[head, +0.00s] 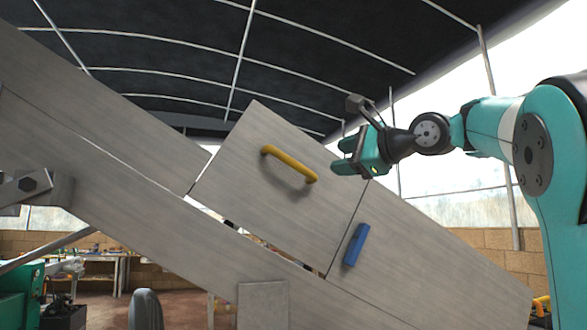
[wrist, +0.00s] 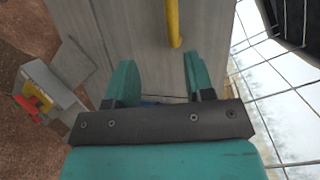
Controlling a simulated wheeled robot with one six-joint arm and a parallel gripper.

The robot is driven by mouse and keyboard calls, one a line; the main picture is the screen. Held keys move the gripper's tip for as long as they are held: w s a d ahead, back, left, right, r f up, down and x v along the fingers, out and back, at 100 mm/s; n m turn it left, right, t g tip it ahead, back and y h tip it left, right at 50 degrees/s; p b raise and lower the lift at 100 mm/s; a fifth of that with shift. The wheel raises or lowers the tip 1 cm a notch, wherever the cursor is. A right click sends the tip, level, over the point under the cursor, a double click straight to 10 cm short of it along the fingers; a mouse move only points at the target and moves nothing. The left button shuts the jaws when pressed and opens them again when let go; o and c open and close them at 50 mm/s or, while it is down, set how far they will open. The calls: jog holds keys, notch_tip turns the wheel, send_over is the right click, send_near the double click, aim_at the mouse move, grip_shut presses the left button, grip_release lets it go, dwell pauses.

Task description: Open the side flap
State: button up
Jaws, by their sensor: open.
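The side flap (head: 240,170) is a grey panel set in a sloping grey metal side wall, with narrow gaps around it. A yellow bar handle (head: 289,164) is fixed on its upper part. A blue piece (head: 355,245) sits on the panel to the right, just past the flap's right edge. My gripper (head: 341,158) is open and empty, to the right of the yellow handle and apart from it. In the wrist view the gripper's two teal fingers (wrist: 158,82) point at the grey panel (wrist: 125,25), and the yellow handle (wrist: 173,24) shows beyond them.
The sloping grey beam (head: 150,205) runs below the flap. A green machine (head: 22,290) stands at the lower left. A workbench (head: 95,262) is far behind. The space in front of the flap looks clear.

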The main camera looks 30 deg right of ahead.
aim_at(297, 164)
jog(key=shift+m, duration=0.4)
jog(key=w+p, duration=0.1)
jog(key=w, duration=0.4)
jog(key=w+a+p, duration=0.1)
jog(key=w+p, duration=0.1)
jog(key=w, duration=0.4)
jog(key=w+r+p, duration=0.1)
jog(key=w+p, duration=0.1)
jog(key=w, duration=0.3)
jog(key=shift+w+a+r, duration=0.1)
jog(key=shift+w+a, duration=0.05)
jog(key=shift+w, duration=0.15)
grip_shut()
